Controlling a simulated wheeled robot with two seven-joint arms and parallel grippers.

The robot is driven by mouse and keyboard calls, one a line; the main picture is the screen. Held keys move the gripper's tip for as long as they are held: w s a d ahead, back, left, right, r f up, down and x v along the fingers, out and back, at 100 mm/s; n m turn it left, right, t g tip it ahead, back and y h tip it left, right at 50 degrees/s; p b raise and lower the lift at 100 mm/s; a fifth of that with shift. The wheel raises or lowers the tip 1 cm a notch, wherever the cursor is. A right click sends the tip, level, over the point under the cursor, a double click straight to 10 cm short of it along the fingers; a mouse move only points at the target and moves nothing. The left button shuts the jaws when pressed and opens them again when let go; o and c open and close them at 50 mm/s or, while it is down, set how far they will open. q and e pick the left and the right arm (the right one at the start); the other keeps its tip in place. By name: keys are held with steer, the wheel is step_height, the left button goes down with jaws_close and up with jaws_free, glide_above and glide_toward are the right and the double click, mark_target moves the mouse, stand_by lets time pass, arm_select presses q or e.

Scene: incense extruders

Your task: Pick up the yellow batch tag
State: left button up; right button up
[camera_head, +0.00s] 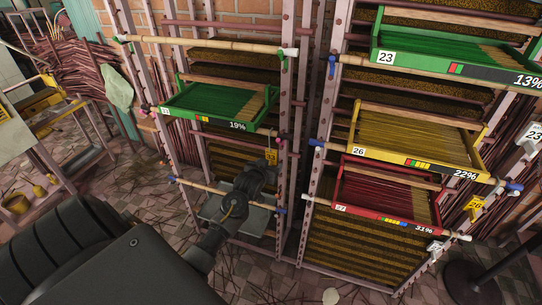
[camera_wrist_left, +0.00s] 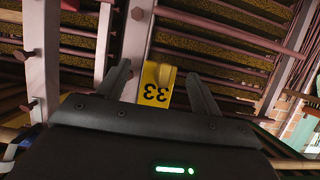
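A yellow batch tag (camera_head: 271,157) hangs by a pink post of the left rack in the head view. In the left wrist view the yellow tag (camera_wrist_left: 157,85) shows upside down with the number 33. My left gripper (camera_head: 265,168) is just below the tag in the head view. In the left wrist view the left gripper (camera_wrist_left: 160,82) is open, its two fingers spread on either side of the tag with gaps on both sides. My right gripper is not in view.
A green tray (camera_head: 218,120) marked 19% sits above and left of the gripper. At right are a green tray (camera_head: 450,67), a yellow tray (camera_head: 420,160) and a red tray (camera_head: 385,221). Another yellow tag (camera_head: 475,205) reads 26. Sticks litter the tiled floor.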

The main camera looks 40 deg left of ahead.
arm_select(q)
steer(key=c, duration=1)
steer(key=shift+r+b, duration=0.3)
steer(key=shift+r, duration=0.4)
steer(key=s+r, duration=0.1)
steer(key=r, duration=0.1)
steer(key=s+d+r, duration=0.1)
steer(key=r, duration=0.1)
steer(key=s+d+r, duration=0.1)
steer(key=s+r, duration=0.1)
steer(key=r, duration=0.1)
steer(key=shift+b, duration=0.35)
glide_toward(271, 151)
steer(key=shift+w+d+r+v, duration=0.1)
steer(key=shift+d+v, duration=0.05)
steer(key=shift+v, duration=0.9)
steer(key=shift+w+d+r+v, duration=0.1)
steer(key=shift+d+r+v, duration=0.05)
steer(key=shift+v, duration=0.95)
steer(key=shift+w+d+r+v, duration=0.1)
steer(key=shift+d+v, duration=0.1)
steer(key=shift+v, duration=0.85)
step_height(271, 151, up, 3)
steer(key=p, duration=0.3)
steer(key=shift+f, duration=0.2)
